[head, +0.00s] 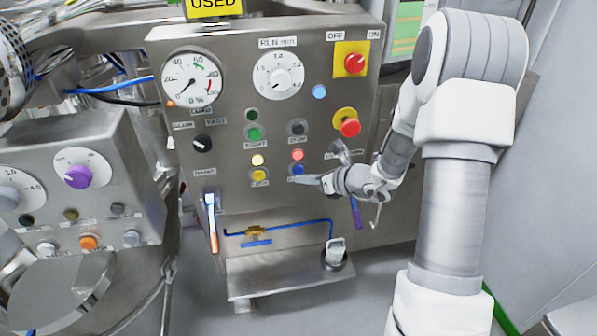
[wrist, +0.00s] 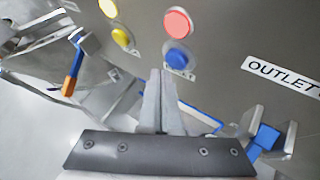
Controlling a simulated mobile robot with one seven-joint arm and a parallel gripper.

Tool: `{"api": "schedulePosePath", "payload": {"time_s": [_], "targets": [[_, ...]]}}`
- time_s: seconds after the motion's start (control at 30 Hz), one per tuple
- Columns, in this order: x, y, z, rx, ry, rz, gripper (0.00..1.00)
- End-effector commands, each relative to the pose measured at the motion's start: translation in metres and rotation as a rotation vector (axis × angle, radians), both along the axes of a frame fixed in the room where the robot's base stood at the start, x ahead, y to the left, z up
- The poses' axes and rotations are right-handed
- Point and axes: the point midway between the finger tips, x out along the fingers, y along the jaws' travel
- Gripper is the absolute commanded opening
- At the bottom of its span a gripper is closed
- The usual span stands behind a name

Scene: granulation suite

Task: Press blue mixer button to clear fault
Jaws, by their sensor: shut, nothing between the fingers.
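The blue button (head: 297,170) is on the steel control panel (head: 225,110), directly below a lit red lamp (head: 297,155). In the wrist view the blue button (wrist: 178,58) is fully visible, with the lit red lamp (wrist: 178,22) above it. My gripper (head: 302,180) is shut and empty, its fingertips just below the blue button. In the wrist view the tips of my gripper (wrist: 161,73) appear just below and left of the button. I cannot tell whether they touch the panel.
A lit yellow lamp (head: 257,160) and a yellow button (head: 259,175) are left of the blue button. A red emergency stop (head: 348,123) and a red rotary switch (head: 355,63) are up right. A small steel shelf (head: 285,275) juts out below; the space before the panel is open.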

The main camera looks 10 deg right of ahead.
Motion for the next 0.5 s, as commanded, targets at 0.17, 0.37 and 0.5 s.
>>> {"api": "schedulePosePath", "payload": {"time_s": [0.17,0.37,0.5], "targets": [[0.0,0.0,0.0,0.0,0.0,0.0,0.0],[0.0007,0.0001,-0.0002,0.0,0.0,0.0,0.0],[0.005,0.0001,-0.0003,0.001,-0.001,0.0,0.0]]}}
